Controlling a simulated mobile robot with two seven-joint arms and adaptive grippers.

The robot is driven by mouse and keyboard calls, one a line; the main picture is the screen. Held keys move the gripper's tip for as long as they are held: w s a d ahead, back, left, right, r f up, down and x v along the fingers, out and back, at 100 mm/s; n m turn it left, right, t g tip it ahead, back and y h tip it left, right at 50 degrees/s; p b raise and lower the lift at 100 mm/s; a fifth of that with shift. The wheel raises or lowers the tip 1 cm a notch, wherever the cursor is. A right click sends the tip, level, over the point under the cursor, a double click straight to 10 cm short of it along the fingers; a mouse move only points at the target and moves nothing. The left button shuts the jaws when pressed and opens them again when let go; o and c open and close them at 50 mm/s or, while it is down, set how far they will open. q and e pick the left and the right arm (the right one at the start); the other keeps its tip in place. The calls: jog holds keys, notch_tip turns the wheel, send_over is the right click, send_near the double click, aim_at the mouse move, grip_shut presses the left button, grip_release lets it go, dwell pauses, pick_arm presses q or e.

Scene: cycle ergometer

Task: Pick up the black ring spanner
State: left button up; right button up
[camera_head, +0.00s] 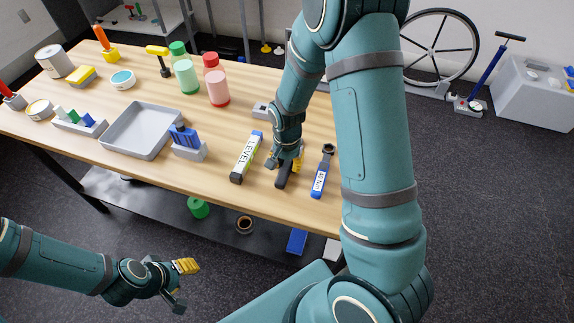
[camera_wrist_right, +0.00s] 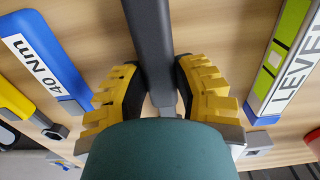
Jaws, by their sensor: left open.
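The black ring spanner (camera_head: 283,174) lies near the front edge of the wooden workbench, between the level and the blue wrench. My right gripper (camera_head: 284,160) is down over it, with the yellow fingers on either side. In the right wrist view, the dark bar of the spanner (camera_wrist_right: 150,40) runs between the two finger pads (camera_wrist_right: 163,95). I cannot tell whether the pads press on it. The spanner's far part is hidden by the gripper. My left gripper (camera_head: 182,284) is open and empty, low in front of the bench.
The level (camera_head: 246,157) lies just left of the spanner, and the blue wrench labelled 40 Nm (camera_head: 322,172) just right. A grey tray (camera_head: 139,131), a holder with blue tools (camera_head: 188,141) and bottles (camera_head: 217,88) stand further left on the bench (camera_head: 215,190).

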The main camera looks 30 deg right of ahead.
aim_at(287, 163)
grip_shut()
jog(key=shift+r, duration=0.1)
notch_tip(287, 163, up, 10)
jog(key=p, duration=0.2)
jog(key=shift+p, duration=0.35)
jog(key=shift+o, duration=0.8)
grip_release()
grip_shut()
